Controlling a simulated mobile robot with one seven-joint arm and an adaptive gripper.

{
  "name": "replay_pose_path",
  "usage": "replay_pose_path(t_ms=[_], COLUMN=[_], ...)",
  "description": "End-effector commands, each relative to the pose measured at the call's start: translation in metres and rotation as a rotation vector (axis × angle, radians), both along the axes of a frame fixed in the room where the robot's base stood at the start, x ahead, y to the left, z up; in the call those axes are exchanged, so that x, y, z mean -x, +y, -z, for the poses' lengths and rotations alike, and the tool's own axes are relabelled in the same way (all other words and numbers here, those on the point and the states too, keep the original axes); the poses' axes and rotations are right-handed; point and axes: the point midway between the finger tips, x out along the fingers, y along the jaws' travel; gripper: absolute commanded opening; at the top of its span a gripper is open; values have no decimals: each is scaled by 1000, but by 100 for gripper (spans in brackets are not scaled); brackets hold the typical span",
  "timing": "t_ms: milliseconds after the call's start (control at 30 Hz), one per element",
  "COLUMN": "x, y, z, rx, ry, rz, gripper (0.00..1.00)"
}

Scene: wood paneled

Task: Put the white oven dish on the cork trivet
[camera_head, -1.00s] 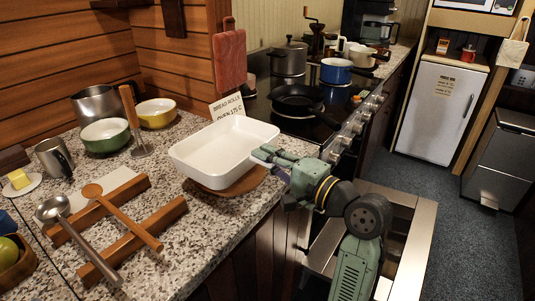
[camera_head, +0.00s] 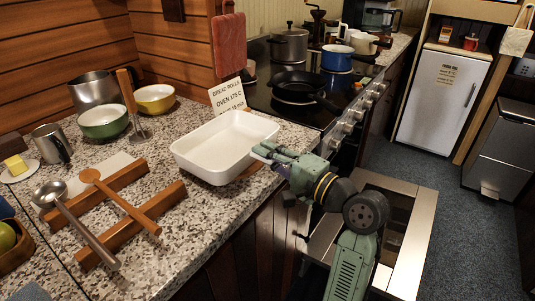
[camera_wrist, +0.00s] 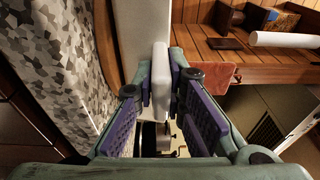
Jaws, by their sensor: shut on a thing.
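The white oven dish (camera_head: 212,160) is a shallow, empty rectangular dish, held level at the counter's front edge. My gripper (camera_head: 262,152) is shut on the handle at its right end. In the wrist view, the white dish handle (camera_wrist: 160,75) sits between the two purple-padded fingers of my gripper (camera_wrist: 161,90). The cork trivet (camera_head: 251,172) is brown and lies under the dish; only a small piece shows at the dish's front right. I cannot tell whether the dish touches it.
A wooden rack (camera_head: 155,216) with a spoon and a ladle stands left of the dish. A green bowl (camera_head: 104,124) and a yellow bowl (camera_head: 155,101) stand behind. A sign (camera_head: 227,97) stands behind the dish. The stove with a black pan (camera_head: 297,83) is to the right.

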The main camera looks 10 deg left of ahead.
Motion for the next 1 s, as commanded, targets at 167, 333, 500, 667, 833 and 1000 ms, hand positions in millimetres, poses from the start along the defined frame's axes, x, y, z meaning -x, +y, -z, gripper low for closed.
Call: replay_pose_path(t_ms=[167, 333, 500, 667, 833, 1000], x=[0, 0, 0, 0, 0, 0], y=[0, 0, 0, 0, 0, 0], z=[2, 4, 4, 5, 5, 6], rx=[-4, -3, -2, -1, -1, 1], ry=[-2, -3, -1, 0, 0, 2], rz=[0, 1, 0, 0, 0, 0], gripper=[0, 13, 25, 35, 35, 43])
